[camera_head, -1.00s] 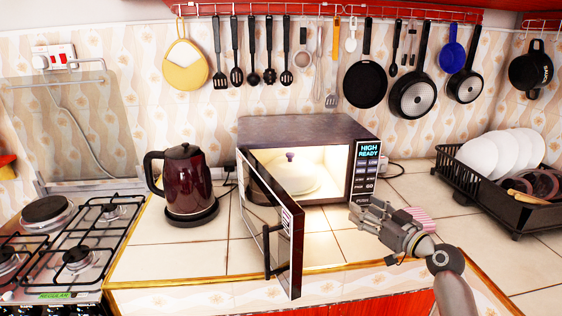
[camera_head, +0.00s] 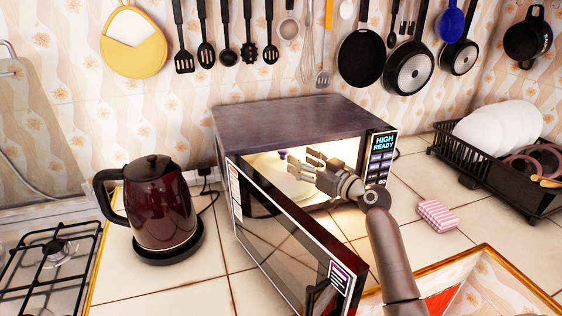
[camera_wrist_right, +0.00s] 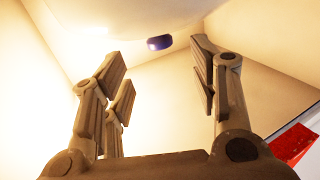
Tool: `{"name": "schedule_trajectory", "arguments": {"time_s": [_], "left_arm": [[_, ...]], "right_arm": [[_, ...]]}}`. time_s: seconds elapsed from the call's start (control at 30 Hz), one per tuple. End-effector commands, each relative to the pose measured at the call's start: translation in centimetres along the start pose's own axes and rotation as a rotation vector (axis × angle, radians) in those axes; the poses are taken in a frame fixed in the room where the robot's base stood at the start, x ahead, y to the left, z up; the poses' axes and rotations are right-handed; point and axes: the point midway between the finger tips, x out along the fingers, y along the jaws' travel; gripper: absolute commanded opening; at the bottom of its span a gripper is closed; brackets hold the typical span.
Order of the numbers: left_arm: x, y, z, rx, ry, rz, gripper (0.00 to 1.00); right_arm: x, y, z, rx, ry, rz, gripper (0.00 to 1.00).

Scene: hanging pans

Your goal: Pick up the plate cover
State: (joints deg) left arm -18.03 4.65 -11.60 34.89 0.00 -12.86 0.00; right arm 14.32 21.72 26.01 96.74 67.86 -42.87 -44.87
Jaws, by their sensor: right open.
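The plate cover (camera_head: 262,166) is a pale dome with a small dark purple knob, inside the open, lit microwave (camera_head: 290,122). The microwave door and my right gripper hide part of it. In the right wrist view its knob (camera_wrist_right: 159,43) shows near the top, beyond and between the fingers, and the pale dome (camera_wrist_right: 125,18) is above. My right gripper (camera_head: 309,163) is open and empty at the microwave opening, just right of the knob. In the right wrist view the fingers (camera_wrist_right: 158,65) are spread and apart from the knob. My left gripper is not in view.
The microwave door (camera_head: 290,240) stands open toward the front, left of my right arm. A dark red kettle (camera_head: 160,205) stands left of the microwave. A pink striped sponge (camera_head: 437,214) lies to the right, near a black dish rack (camera_head: 500,180) with plates.

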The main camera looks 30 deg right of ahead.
Motion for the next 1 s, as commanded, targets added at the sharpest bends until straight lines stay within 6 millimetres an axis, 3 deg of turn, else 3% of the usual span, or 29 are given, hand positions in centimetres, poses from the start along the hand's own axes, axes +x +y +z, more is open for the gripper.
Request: {"name": "schedule_trajectory", "arguments": {"time_s": [0.17, 0.47, 0.7, 1.0], "left_arm": [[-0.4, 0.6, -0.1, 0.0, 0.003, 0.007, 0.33], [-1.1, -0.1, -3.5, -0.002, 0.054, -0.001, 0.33], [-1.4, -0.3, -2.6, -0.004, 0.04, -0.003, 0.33], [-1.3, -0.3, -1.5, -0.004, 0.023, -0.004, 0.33]], "right_arm": [[1.5, -0.1, -0.1, 0.001, 0.0, -0.001, 0.54], [4.6, -0.1, -0.2, 0.002, -0.001, -0.002, 0.54], [6.8, -0.1, 0.0, 0.0, -0.001, 0.0, 0.54], [7.0, -0.1, 0.1, -0.001, -0.001, -0.001, 0.53]]}}
